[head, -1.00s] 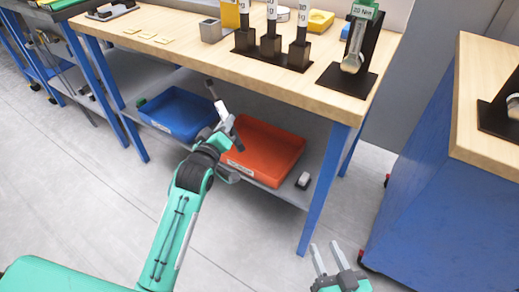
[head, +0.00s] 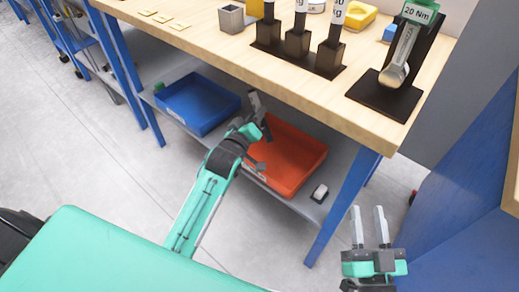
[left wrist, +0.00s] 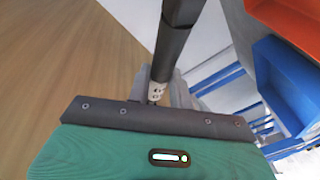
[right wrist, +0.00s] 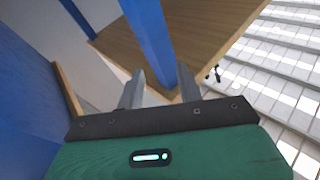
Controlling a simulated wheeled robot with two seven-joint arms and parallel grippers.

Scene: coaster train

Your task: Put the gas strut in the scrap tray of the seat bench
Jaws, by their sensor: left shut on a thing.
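My left gripper (head: 252,132) is shut on the gas strut, at the left side of the red tray (head: 310,158) under the bench top. The strut (left wrist: 175,42) shows in the left wrist view as a dark cylinder with a light, narrower end between the fingers. In the head view it is small and partly hidden by the gripper. A blue tray (head: 229,103) stands left of the red one. I cannot read the tray labels. My right gripper (head: 369,222) is open and empty, right of the bench's front leg.
The wooden bench top (head: 210,48) overhangs the lower shelf. A blue front leg (head: 343,205) stands right of the trays. A small dark and white object (head: 319,193) lies on the shelf beside the red tray. A blue cabinet (head: 460,190) stands at the right.

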